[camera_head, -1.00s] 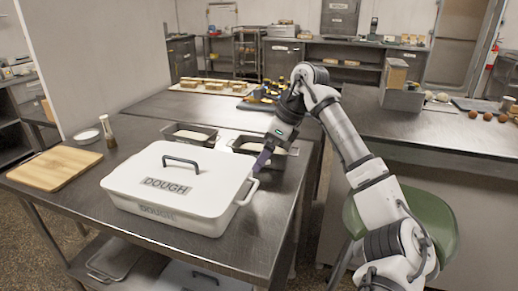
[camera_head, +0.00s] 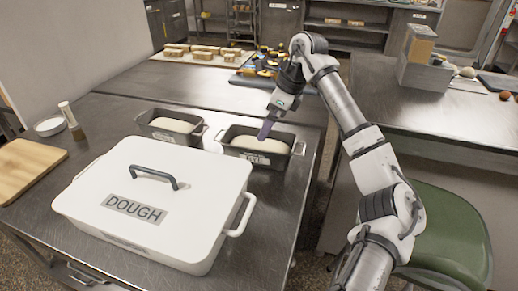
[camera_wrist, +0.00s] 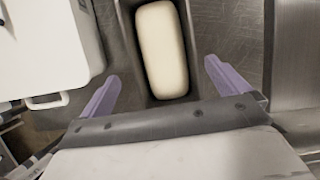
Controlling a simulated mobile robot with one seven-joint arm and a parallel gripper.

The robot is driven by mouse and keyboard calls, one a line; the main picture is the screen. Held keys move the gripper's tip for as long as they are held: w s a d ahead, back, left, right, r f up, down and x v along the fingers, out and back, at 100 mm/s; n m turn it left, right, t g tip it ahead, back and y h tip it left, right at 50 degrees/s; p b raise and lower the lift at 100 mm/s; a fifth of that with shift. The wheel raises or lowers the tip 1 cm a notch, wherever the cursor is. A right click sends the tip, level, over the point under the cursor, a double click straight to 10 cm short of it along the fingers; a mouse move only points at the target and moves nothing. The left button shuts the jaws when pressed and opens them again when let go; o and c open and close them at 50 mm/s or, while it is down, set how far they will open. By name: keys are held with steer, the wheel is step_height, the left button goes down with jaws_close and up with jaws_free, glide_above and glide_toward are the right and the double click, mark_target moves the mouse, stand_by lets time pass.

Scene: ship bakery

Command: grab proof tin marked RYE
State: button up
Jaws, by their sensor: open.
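Two dark metal tins with pale dough stand side by side on the steel table behind the white box. The right tin (camera_head: 254,158) has a label on its front that seems to read RYE, though it is small. The left tin (camera_head: 163,137) has a label too small to read. My gripper (camera_head: 265,131) is open above the right tin in the head view, pointing down. In the wrist view, my purple fingers (camera_wrist: 162,68) are spread on either side of a tin holding a pale loaf of dough (camera_wrist: 163,50). Whether they touch the tin is unclear.
A white lidded box (camera_head: 150,205) marked DOUGH stands in front of the tins and also shows in the wrist view (camera_wrist: 50,45). A wooden board (camera_head: 25,165), a small dish and a shaker are at left. A green stool (camera_head: 440,235) stands at right.

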mark_target(254, 147)
steer(key=p+x, duration=0.1)
steer(key=x, duration=0.4)
steer(key=p+x, duration=0.1)
steer(key=x, duration=0.3)
steer(key=shift+w+a+f, duration=0.25)
steer(key=c, duration=1.1)
steer(key=shift+r, duration=0.1)
steer(key=shift+c, duration=0.8)
